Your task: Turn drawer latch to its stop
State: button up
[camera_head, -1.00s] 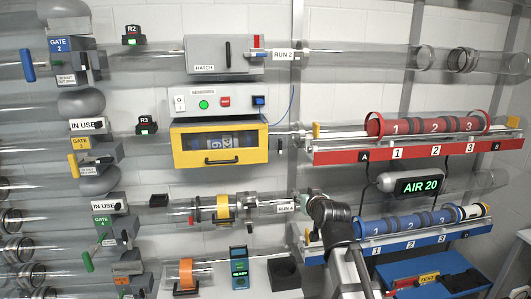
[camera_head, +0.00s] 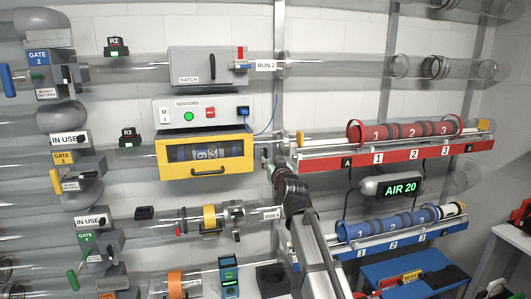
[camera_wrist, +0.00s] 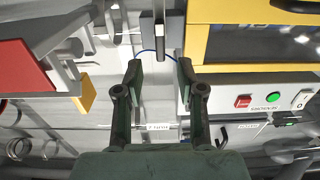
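The yellow-framed drawer (camera_head: 205,172) is closed under the sensors panel, with a dark handle on its front. In the wrist view, which is upside down, its yellow frame (camera_wrist: 255,68) fills the upper right. A dark upright bar (camera_wrist: 160,35), apparently the drawer latch, stands beside the drawer frame. My gripper (camera_wrist: 160,82) is open and empty. The bar shows between and beyond the two fingertips, with no clear contact. In the head view my gripper (camera_head: 270,165) is just right of the drawer, and my arm hides most of the latch area.
The sensors panel (camera_head: 202,112) with green and red buttons is above the drawer. A red rack (camera_head: 400,152) of red canisters is close on the right, with a yellow end piece (camera_wrist: 87,95). A clear tube run with a yellow band (camera_head: 209,217) lies below.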

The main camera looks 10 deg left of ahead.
aim_at(266, 154)
jog(key=p+x, duration=0.1)
jog(key=x, duration=0.7)
jog(key=shift+f, duration=0.1)
grip_shut()
